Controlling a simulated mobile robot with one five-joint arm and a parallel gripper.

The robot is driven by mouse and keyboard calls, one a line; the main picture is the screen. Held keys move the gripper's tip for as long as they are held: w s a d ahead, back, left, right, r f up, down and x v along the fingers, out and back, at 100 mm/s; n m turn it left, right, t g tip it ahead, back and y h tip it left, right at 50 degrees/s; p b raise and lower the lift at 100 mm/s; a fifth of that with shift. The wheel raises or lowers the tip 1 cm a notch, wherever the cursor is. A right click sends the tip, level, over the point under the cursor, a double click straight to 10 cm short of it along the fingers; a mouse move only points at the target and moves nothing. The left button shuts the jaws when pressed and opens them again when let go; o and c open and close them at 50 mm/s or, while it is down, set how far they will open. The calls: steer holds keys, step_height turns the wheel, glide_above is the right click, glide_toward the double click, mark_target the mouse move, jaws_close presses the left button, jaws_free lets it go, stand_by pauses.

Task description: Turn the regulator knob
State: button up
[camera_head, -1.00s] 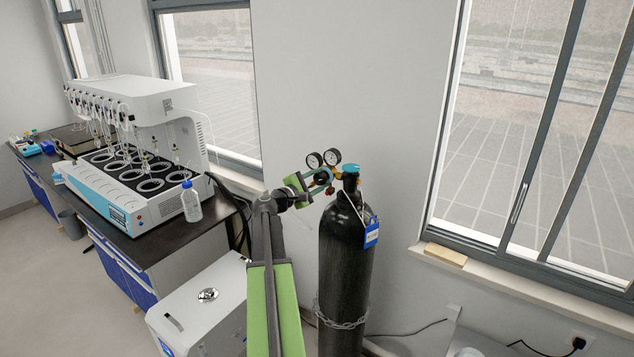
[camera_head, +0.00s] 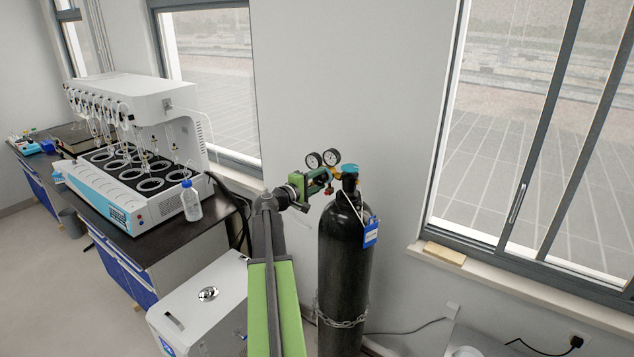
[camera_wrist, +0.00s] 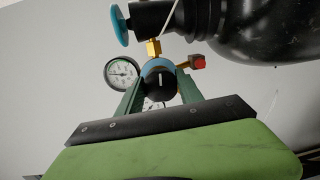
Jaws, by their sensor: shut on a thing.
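The regulator (camera_head: 330,184) sits at the top of a black gas cylinder (camera_head: 345,270), with two round gauges. Its black knob (camera_wrist: 160,82) has a white mark and faces the wrist camera. My gripper (camera_wrist: 161,88) is shut on the knob, with one green finger on each side of it. In the head view my gripper (camera_head: 322,178) reaches the regulator from the left, and the knob is hidden behind the fingers. One gauge (camera_wrist: 121,72) shows beside the left finger in the wrist view; the other is mostly hidden behind the fingers.
A teal cylinder valve (camera_head: 350,168) and a blue tag (camera_head: 371,232) are close to the right. A chain (camera_head: 341,322) circles the cylinder. The distiller (camera_head: 140,150) and a bottle (camera_head: 191,201) stand on the bench at left. A white box unit (camera_head: 205,305) is below.

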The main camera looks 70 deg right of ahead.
steer(key=shift+w+r, duration=0.1)
stand_by(0.3)
steer(key=o, duration=1.3)
steer(key=shift+d, duration=0.15)
steer(key=shift+o, duration=0.2)
